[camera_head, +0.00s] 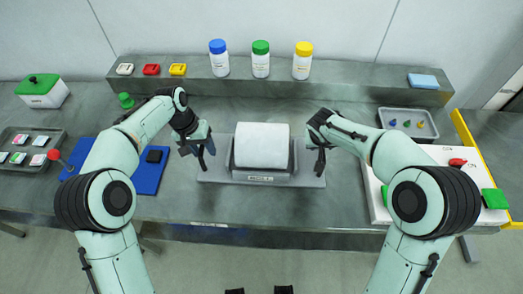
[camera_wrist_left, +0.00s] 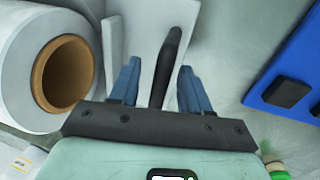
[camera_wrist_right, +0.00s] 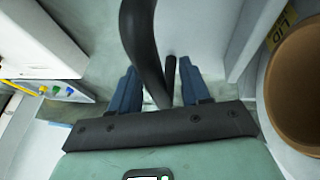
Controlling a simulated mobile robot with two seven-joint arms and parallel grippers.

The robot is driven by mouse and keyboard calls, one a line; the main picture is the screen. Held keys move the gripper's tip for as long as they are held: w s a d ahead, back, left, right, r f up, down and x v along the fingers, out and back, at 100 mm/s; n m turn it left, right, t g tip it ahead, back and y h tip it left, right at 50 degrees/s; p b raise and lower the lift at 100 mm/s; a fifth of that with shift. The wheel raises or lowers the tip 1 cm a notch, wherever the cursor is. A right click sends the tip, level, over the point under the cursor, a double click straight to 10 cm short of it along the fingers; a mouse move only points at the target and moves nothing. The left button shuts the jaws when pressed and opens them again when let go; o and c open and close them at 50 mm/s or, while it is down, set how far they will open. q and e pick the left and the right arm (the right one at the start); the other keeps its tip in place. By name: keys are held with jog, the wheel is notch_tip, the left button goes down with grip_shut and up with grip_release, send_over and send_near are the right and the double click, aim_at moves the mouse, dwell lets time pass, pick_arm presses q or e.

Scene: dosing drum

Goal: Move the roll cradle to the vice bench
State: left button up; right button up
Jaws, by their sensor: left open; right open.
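The roll cradle (camera_head: 240,173) is a grey tray-like stand on the middle of the bench, with a label on its front. A large white roll (camera_head: 263,145) lies in it. The roll's brown core shows in the left wrist view (camera_wrist_left: 62,75) and in the right wrist view (camera_wrist_right: 300,85). My left gripper (camera_head: 198,150) is open at the cradle's left end, with a black handle (camera_wrist_left: 168,65) between its fingers. My right gripper (camera_head: 319,150) is open at the right end, with a black handle (camera_wrist_right: 143,45) between its fingers. I cannot make out a vice.
A blue mat (camera_head: 150,176) lies left of the cradle. A white board (camera_head: 455,205) with green blocks and a tray (camera_head: 408,122) of coloured pieces stand right. Bottles (camera_head: 261,60) stand on the rear shelf. Another surface (camera_head: 492,135) lies beyond a yellow edge at far right.

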jog(key=shift+r, duration=0.1)
pick_arm(q)
notch_tip(320, 180, up, 11)
jog(key=a, duration=0.2)
jog(key=shift+f, duration=0.2)
pick_arm(e)
jog(key=v, duration=1.1)
jog(key=shift+s+r, duration=0.2)
jog(key=shift+r, duration=0.15)
pick_arm(q)
jog(key=shift+w, duration=0.1)
pick_arm(e)
jog(key=shift+a+f, duration=0.1)
jog(key=shift+a, duration=0.05)
